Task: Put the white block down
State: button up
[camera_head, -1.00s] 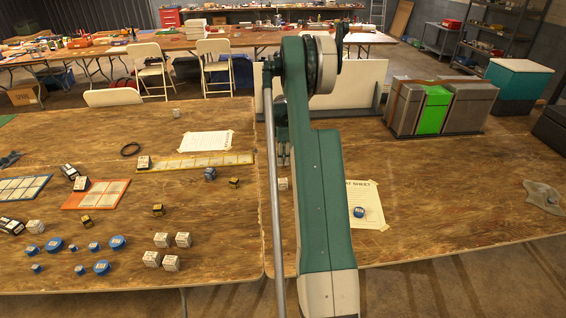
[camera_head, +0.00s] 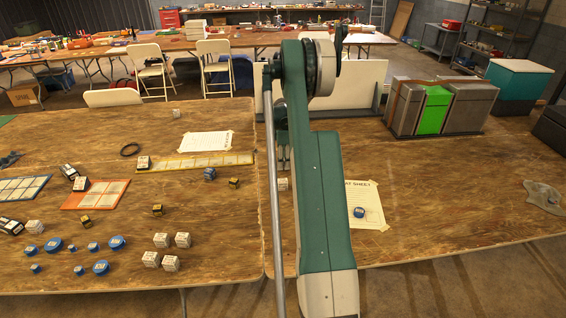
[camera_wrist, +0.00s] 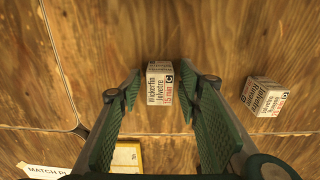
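A white block (camera_wrist: 159,83) with printed sides stands on the wooden table, seen between and beyond my fingertips in the wrist view. My gripper (camera_wrist: 160,82) is open, with a visible gap on each side of the block. A second white printed block (camera_wrist: 265,96) stands to the right, outside the fingers. In the head view my gripper (camera_head: 283,158) is mostly hidden by my arm. A white block (camera_head: 283,184) shows on the table just below it.
A paper sheet (camera_head: 372,221) with a blue disc (camera_head: 359,212) lies right of my arm. A seam divides the tables. The left table (camera_head: 210,265) holds several white blocks, blue discs and coloured trays. Grey and green bins (camera_head: 434,109) stand at the back right. The right table's front is clear.

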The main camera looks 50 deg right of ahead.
jog(key=shift+r, duration=0.1)
notch_tip(320, 180, up, 12)
jog(key=p, duration=0.2)
jog(key=shift+p, duration=0.35)
dwell(0.7)
